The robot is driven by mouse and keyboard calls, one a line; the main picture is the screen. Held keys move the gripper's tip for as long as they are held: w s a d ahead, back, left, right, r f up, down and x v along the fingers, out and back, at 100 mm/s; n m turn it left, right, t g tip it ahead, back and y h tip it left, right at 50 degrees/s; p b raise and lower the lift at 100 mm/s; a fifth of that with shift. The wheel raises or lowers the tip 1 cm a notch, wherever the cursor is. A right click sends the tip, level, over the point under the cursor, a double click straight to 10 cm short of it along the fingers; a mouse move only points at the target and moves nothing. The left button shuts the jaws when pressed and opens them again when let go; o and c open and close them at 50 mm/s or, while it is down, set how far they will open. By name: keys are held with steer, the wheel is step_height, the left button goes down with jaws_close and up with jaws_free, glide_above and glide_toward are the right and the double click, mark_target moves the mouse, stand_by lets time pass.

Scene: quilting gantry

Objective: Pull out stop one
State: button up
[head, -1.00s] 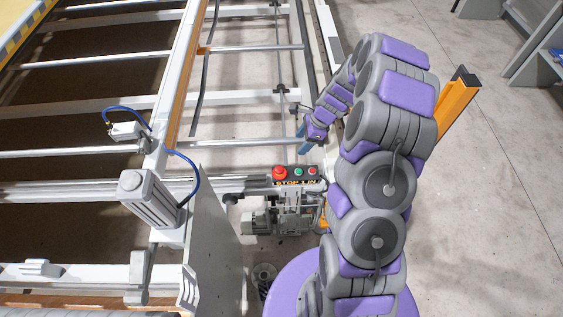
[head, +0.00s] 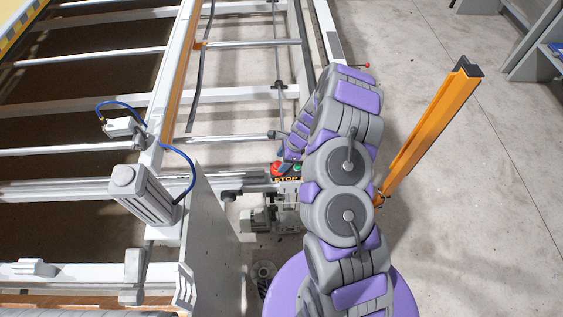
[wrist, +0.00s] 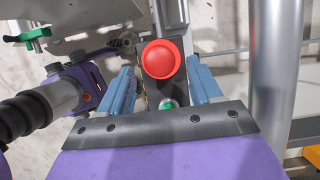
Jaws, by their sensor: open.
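The red mushroom-shaped stop button (wrist: 161,59) shows in the wrist view between the two blue fingers of my gripper (wrist: 160,76). The fingers are open, with a gap visible on each side of the button. In the head view the red button (head: 277,168) sits on a small control box with a partly hidden "STOP" label (head: 286,180). My gripper (head: 282,156) is close above it there. A green button (wrist: 167,103) shows below the red one in the wrist view. My arm hides the box's right end in the head view.
A grey motor (head: 257,220) sits below the control box. The gantry frame with metal rollers (head: 60,152) fills the left. An orange post (head: 432,125) stands right of my arm.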

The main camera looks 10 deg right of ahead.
steer(key=shift+x, duration=0.75)
steer(key=shift+c, duration=0.3)
steer(key=shift+r, duration=0.1)
steer(key=c, duration=1.1)
steer(key=shift+w+r+p, duration=0.15)
steer(key=shift+r+p, duration=0.75)
steer(key=o, duration=1.2)
steer(key=shift+c, duration=0.2)
